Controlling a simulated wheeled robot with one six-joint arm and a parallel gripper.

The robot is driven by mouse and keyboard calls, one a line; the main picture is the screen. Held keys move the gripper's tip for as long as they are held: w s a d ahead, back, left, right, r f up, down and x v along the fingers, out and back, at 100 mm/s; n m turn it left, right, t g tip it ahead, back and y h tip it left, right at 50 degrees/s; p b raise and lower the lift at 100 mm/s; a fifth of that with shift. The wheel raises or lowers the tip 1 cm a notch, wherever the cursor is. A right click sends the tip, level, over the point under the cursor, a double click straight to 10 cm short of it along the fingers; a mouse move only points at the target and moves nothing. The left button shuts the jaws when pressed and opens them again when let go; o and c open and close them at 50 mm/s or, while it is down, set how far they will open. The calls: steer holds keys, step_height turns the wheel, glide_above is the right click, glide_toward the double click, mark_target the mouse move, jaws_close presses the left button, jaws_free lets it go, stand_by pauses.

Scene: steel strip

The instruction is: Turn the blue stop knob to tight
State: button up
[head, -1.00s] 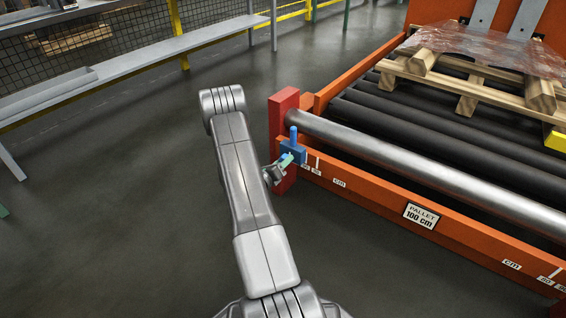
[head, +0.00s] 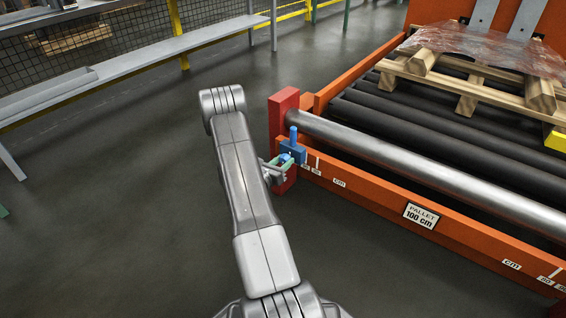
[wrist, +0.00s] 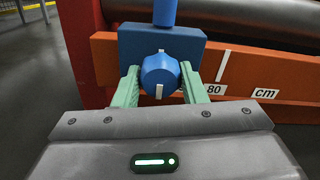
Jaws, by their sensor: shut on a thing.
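The blue stop (head: 293,147) sits at the left end of the orange front rail, beside the red post. Its round blue knob (wrist: 160,75) faces me in the wrist view, with a white mark at its lower middle, pointing down. My gripper (wrist: 162,88) has its pale green fingers on the left and right sides of the knob, shut on it. In the head view my gripper (head: 278,166) is at the front of the stop, partly hidden by my arm. The knob is small there, and its mark cannot be made out.
The orange rail (head: 375,192) carries scale marks, with a white line and "80" right of the stop in the wrist view. A red post (head: 283,115) stands left. A steel roller (head: 400,160) and a wooden pallet (head: 475,90) lie behind.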

steer(key=o, duration=1)
steer(key=p+v, duration=0.3)
steer(key=v, duration=1.1)
steer(key=b+x, duration=0.3)
steer(key=x, duration=1.1)
